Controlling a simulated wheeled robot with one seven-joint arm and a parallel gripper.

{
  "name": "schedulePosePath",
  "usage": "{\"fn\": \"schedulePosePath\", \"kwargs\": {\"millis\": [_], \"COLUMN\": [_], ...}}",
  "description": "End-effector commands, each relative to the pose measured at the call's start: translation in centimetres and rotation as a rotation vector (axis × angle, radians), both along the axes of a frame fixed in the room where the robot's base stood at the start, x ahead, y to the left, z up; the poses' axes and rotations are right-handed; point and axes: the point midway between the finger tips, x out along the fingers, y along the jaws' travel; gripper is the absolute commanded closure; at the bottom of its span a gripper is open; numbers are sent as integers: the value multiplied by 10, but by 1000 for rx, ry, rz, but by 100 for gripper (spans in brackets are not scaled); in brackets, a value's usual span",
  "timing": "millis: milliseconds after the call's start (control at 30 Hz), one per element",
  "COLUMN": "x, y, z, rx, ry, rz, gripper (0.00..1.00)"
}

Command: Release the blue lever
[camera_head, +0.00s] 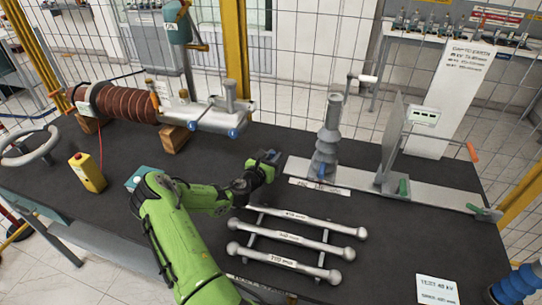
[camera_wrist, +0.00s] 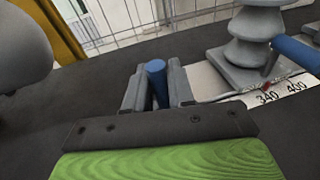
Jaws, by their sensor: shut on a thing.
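My gripper (camera_head: 264,163) is at the left end of the flat metal rail in the head view. In the wrist view my gripper (camera_wrist: 157,88) has its two grey fingers on either side of an upright blue lever (camera_wrist: 156,72), shut on it. Only the lever's rounded top and upper shaft show; its lower part is hidden by the fingers. A second blue lever (camera_wrist: 297,52) lies at the foot of the grey ribbed insulator (camera_wrist: 254,35), right of my gripper and apart from it. This insulator (camera_head: 328,130) stands upright on the rail in the head view.
The metal rail (camera_head: 350,179) carries a plate and green levers farther right. A rack of several grey rods (camera_head: 298,240) lies in front. A brown coil (camera_head: 125,103) and a yellow box (camera_head: 87,172) are at the left.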

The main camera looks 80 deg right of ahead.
Motion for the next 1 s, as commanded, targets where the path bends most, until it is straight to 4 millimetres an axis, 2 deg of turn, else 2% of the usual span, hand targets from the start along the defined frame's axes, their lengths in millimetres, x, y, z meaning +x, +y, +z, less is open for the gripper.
{"fn": "schedulePosePath", "kwargs": {"millis": [467, 500, 600, 867, 1000], "x": [-1, -1, -1, -1, 4], "y": [0, 0, 0, 1, 14], "z": [-1, -1, -1, 0, 1], "rx": [0, 0, 0, -1, 1], "ry": [-18, -18, -17, -15, -13], "rz": [-1, -1, -1, 0, 2], "gripper": [100, 72, 57, 57, 57]}}
